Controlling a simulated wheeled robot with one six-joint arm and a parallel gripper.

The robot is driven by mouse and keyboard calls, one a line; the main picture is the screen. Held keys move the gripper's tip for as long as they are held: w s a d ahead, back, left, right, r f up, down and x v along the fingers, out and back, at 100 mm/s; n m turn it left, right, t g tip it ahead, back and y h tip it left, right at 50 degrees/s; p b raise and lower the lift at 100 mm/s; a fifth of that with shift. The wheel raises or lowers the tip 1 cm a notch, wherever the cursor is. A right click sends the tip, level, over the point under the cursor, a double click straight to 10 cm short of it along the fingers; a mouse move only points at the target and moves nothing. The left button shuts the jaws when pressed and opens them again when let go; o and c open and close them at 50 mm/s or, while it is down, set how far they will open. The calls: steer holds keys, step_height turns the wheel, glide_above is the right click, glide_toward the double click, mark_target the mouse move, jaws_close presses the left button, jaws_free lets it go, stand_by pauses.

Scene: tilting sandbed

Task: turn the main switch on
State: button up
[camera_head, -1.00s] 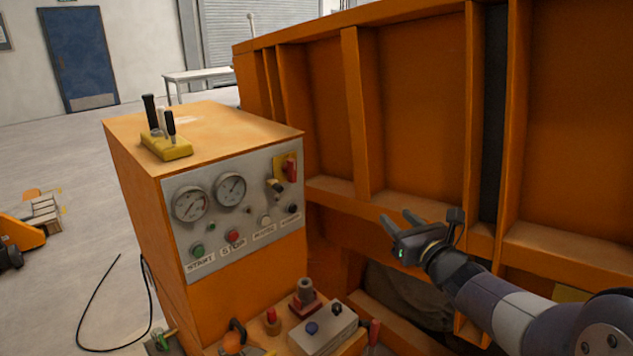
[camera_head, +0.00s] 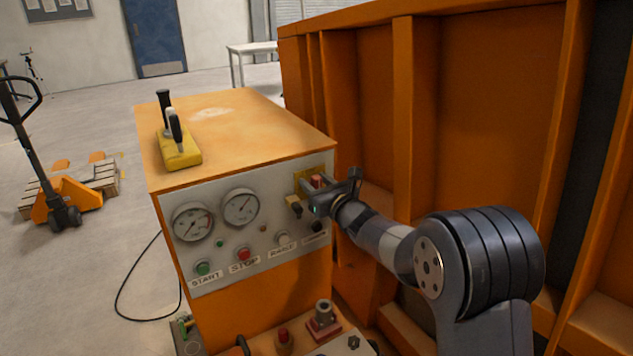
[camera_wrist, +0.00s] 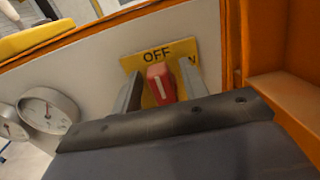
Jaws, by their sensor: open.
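The main switch is a red handle (camera_wrist: 160,84) on a yellow plate (camera_wrist: 150,58) marked OFF, with part of another letter at its right edge. The handle's white line points up toward OFF in the wrist view. The switch also shows in the head view as a red handle (camera_head: 318,181) at the panel's upper right, partly hidden by my gripper. My gripper (camera_head: 312,188) is open at the panel. In the wrist view its two fingers (camera_wrist: 162,88) stand on either side of the red handle; I cannot tell whether they touch it.
The grey panel (camera_head: 216,262) also carries two gauges (camera_head: 241,207), a green START button (camera_head: 203,268), a red STOP button (camera_head: 243,254) and a selector (camera_head: 294,206) just beside my gripper. A tall orange wall (camera_head: 365,110) stands close on the right.

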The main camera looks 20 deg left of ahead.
steer(key=shift+c, duration=0.2)
jaws_close()
steer(key=shift+f, duration=0.1)
